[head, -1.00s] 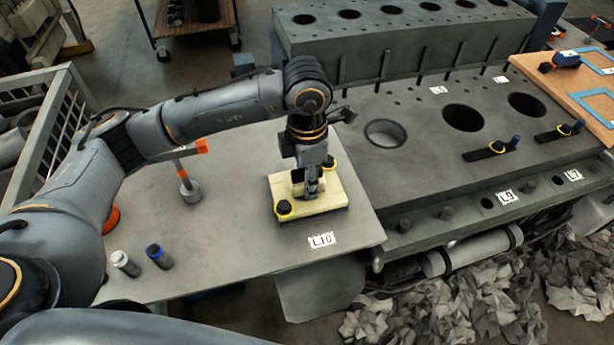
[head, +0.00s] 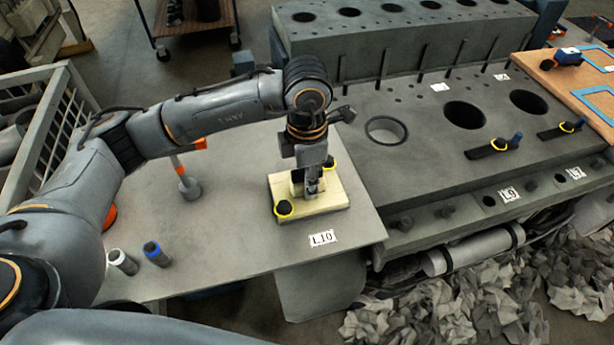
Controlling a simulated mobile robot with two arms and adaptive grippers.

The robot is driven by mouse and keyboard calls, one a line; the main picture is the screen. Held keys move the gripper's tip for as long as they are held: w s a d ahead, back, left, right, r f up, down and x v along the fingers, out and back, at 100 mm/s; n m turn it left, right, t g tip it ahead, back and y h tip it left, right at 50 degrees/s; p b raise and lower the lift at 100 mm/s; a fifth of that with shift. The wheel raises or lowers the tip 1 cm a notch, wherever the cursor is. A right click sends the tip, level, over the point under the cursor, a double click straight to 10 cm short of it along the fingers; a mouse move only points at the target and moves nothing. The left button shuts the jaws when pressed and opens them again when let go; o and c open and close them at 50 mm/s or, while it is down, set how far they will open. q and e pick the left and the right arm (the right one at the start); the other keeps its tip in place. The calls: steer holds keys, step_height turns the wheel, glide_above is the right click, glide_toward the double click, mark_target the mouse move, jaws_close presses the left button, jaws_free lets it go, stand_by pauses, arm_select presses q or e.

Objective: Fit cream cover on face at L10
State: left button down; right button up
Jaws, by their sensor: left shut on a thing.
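The cream cover (head: 322,203) is a flat, pale block lying level on the grey bench top, just behind the L10 label (head: 323,238). My right gripper is not in view.
Two small cylinders, one white-topped (head: 122,262) and one blue-topped (head: 157,254), stand at the bench's front left. An orange-handled tool (head: 188,186) stands behind them. The engine block (head: 420,150) with large bores adjoins on the right. The bench (head: 225,240) is clear left of the cover.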

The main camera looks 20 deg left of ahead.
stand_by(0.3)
arm_select(q)
steer(key=c, duration=0.8)
jaws_free()
steer(key=shift+r, duration=0.1)
steer(key=shift+o, duration=0.2)
step_height(320, 180, up, 12)
